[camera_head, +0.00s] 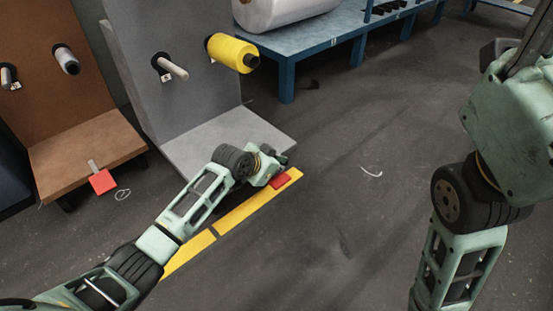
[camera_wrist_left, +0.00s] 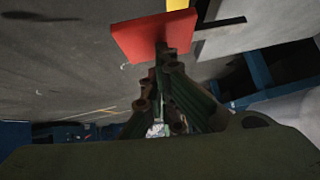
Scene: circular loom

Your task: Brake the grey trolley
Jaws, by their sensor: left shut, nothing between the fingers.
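The grey trolley stands left of centre in the head view, with an upright panel (camera_head: 185,75) and a flat base (camera_head: 245,132). A red pedal (camera_head: 281,182) sits low at its front corner, partly behind my left gripper (camera_head: 274,178). The left gripper is shut and empty. In the left wrist view the red pedal (camera_wrist_left: 150,36) is a flat plate just beyond the closed fingertips (camera_wrist_left: 165,62); whether they touch it I cannot tell. My right arm (camera_head: 490,180) is at the right; its finger state cannot be made out.
A brown trolley (camera_head: 75,155) with its own red pedal (camera_head: 102,181) stands left. A yellow spool (camera_head: 232,53) sits on the grey panel's peg. A blue table (camera_head: 320,38) stands behind. Yellow floor marking (camera_head: 240,210) runs below my left arm.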

